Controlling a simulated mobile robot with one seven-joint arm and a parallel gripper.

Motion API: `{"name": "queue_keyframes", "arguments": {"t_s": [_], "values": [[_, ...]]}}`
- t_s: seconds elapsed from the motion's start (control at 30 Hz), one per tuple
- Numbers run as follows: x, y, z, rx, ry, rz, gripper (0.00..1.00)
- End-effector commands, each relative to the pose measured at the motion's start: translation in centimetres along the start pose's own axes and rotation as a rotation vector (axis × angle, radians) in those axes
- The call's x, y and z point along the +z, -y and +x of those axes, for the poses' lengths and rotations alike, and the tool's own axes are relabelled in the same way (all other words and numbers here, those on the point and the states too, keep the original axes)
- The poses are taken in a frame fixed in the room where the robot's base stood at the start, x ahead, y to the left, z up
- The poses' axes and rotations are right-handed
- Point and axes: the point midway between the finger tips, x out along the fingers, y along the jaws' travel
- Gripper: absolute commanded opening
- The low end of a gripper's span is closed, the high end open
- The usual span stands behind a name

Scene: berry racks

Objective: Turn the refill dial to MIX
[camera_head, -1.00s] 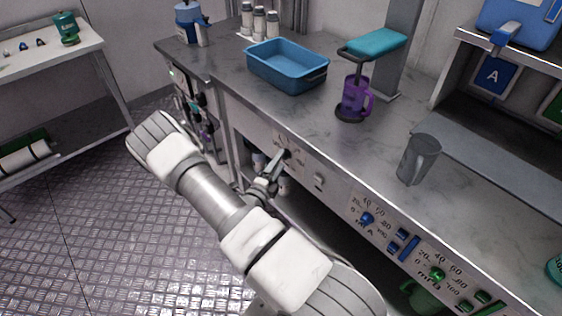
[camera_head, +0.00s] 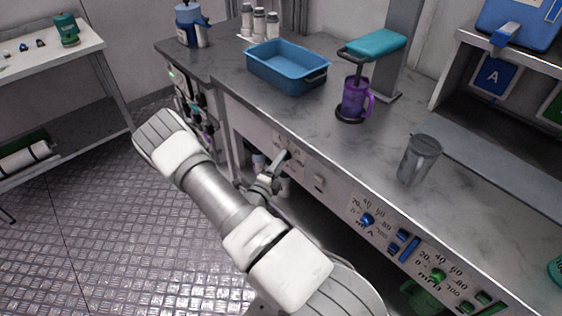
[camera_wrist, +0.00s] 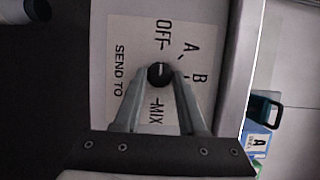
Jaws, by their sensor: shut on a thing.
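The dial (camera_wrist: 159,74) is a small dark round knob on a pale plate (camera_wrist: 116,30) in the wrist view. Labels around it read OFF, A, B and MIX, with SEND TO beside them. OFF is above the knob in the picture and MIX below it. A faint light mark shows on the knob, too small to tell which way it points. My gripper (camera_wrist: 159,76) has one finger on each side of the knob and is shut on it. In the head view my gripper (camera_head: 281,160) reaches the counter's front panel and hides most of the dial.
The front panel also carries a switch (camera_head: 319,181), a blue knob (camera_head: 367,219) and a green knob (camera_head: 438,275). On the counter stand a blue bin (camera_head: 287,68), a purple mug (camera_head: 354,98) and a grey pitcher (camera_head: 419,160). The floor at left is clear.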

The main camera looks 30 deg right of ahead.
Motion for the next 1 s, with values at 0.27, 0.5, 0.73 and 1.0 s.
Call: {"name": "queue_keyframes", "arguments": {"t_s": [0.27, 0.5, 0.73, 1.0], "values": [[-0.01, -0.16, -0.02, -0.021, 0.0, 0.045, 0.0], [0.04, -0.47, -0.03, -0.079, 0.002, 0.183, 0.0], [0.11, -0.74, -0.03, -0.16, 0.002, 0.38, 0.0], [0.25, -0.91, 0.05, -0.258, 0.003, 0.618, 0.0]]}}
